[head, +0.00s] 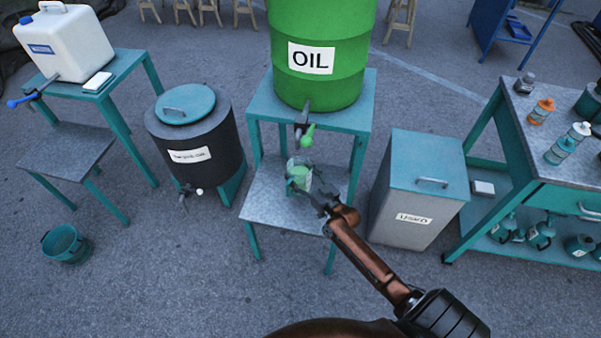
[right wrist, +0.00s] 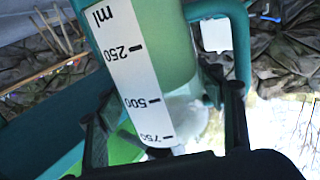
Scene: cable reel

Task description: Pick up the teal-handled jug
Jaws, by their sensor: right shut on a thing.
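The jug (head: 299,173) looks clear with green in it, under the green-handled tap (head: 307,135) of the oil drum (head: 318,85). It is at the low grey-topped stand (head: 275,205); I cannot tell whether it touches the top. My right gripper (head: 314,193) reaches in from the lower right and is shut on the jug. In the right wrist view the jug (right wrist: 135,75) fills the space between the fingers, with a white millilitre scale upside down and a teal handle (right wrist: 243,50) on the right. My left gripper is out of view.
A grey bin (head: 415,195) with a teal lid stands right of the stand, close to my right arm. A dark barrel (head: 205,145) with a tap is on the left. A workbench (head: 530,130) with bottles is at right.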

